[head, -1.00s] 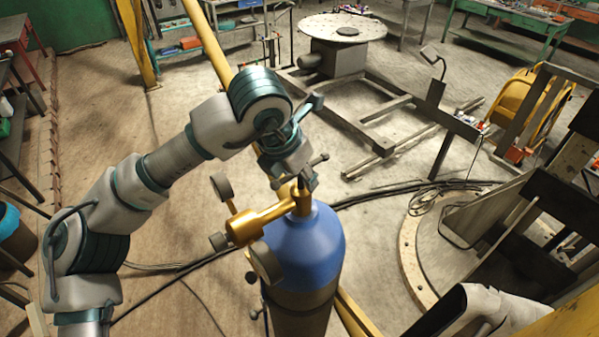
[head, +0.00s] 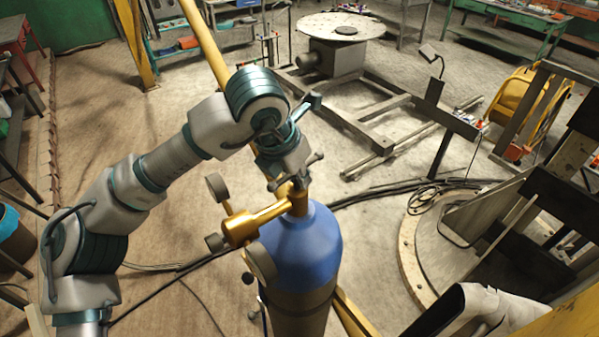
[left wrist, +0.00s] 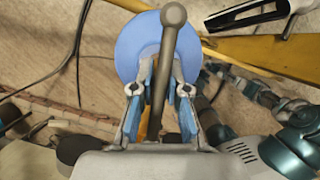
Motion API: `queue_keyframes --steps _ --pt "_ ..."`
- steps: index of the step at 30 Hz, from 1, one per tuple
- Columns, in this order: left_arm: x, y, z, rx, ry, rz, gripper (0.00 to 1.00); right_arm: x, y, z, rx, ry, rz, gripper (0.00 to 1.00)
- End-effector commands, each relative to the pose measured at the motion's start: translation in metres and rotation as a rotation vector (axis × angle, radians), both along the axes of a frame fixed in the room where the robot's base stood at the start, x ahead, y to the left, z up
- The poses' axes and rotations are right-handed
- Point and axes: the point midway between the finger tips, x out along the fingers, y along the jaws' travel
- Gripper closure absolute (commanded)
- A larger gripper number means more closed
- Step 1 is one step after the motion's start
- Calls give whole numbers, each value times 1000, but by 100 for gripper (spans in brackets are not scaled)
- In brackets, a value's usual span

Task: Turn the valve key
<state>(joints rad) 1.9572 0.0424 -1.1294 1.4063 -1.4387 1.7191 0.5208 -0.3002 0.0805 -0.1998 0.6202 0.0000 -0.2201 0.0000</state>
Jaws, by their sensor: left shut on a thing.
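A gas cylinder (head: 305,245) with a blue shoulder stands upright below my left arm, with a brass valve and regulator (head: 242,228) on top. My left gripper (head: 296,180) reaches down over the valve. The valve key is a grey bar with a ball end (head: 316,158). In the left wrist view the key (left wrist: 173,15) runs between the two fingers of my left gripper (left wrist: 161,85), which is shut on it. The blue cylinder top (left wrist: 137,45) lies beneath. The key's seat on the valve is mostly hidden by the gripper. My right gripper is not in view.
Round gauges (head: 219,187) stick out left of the valve. Dark hoses (head: 165,305) lie on the floor. A low metal frame (head: 380,105) and a round table (head: 342,27) stand farther back.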

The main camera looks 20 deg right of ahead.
Motion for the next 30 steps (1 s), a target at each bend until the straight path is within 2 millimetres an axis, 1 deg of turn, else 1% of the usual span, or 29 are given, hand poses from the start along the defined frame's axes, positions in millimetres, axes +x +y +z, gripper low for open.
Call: queue_keyframes --steps 18,19,20,21,30 --pt "0 1 0 2 2 0 100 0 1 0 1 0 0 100" --pt "0 1 0 2 2 0 78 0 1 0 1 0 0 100" --pt "0 1 0 2 2 0 71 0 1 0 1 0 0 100" --pt "0 1 0 2 2 0 61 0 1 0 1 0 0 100" --pt "0 0 0 1 1 1 60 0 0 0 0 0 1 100"
